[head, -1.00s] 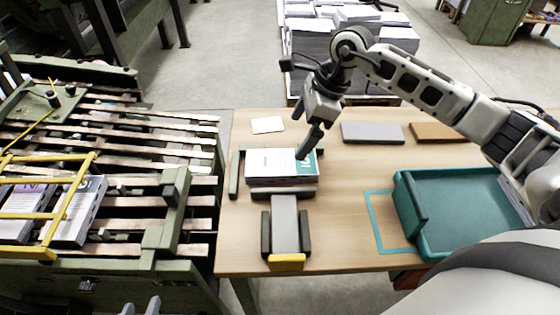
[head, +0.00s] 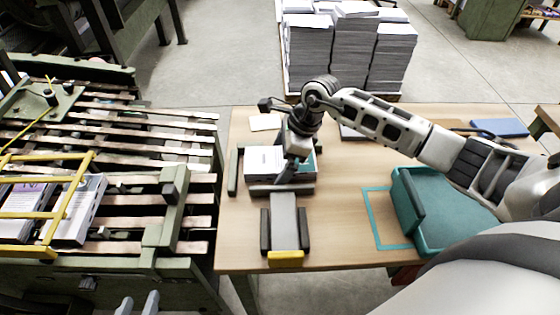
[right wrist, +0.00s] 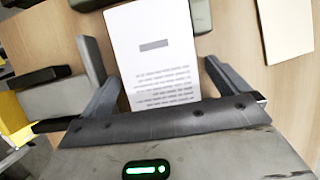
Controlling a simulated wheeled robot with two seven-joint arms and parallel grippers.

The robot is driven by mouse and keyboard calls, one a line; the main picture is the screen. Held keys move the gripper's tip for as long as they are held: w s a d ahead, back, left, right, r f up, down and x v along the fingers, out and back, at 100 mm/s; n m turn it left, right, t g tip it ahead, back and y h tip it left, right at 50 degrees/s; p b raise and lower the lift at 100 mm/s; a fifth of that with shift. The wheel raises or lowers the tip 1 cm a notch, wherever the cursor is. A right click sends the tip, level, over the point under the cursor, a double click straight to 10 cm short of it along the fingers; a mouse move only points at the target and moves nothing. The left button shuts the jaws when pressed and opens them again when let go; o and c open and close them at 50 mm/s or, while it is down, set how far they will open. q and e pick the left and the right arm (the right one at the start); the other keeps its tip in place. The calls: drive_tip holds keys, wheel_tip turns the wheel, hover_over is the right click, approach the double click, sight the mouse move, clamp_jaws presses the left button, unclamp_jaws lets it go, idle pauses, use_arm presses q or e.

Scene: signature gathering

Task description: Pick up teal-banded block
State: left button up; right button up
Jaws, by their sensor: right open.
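The teal-banded block (head: 263,160) is a white printed stack lying on the wooden table, with a teal strip at its right end. My right gripper (head: 286,180) is over its right part and hides some of it. In the right wrist view the block's printed white top (right wrist: 152,45) lies between the two spread fingers of my right gripper (right wrist: 165,88). The fingers stand apart, one on each side, and I cannot tell whether they touch it. The teal band is hidden there. My left gripper (head: 139,306) shows at the bottom edge, its two grey fingertips apart and empty.
Dark guide bars (head: 233,172) stand around the block. A grey piece (head: 284,222) lies in a holder in front. A teal tray (head: 440,215) and teal outline (head: 374,220) are at the right. A slatted green machine (head: 120,190) stands left of the table.

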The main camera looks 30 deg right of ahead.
drive_tip(key=shift+r, duration=0.1)
drive_tip(key=c, duration=1.3)
drive_tip(key=shift+o, duration=0.2)
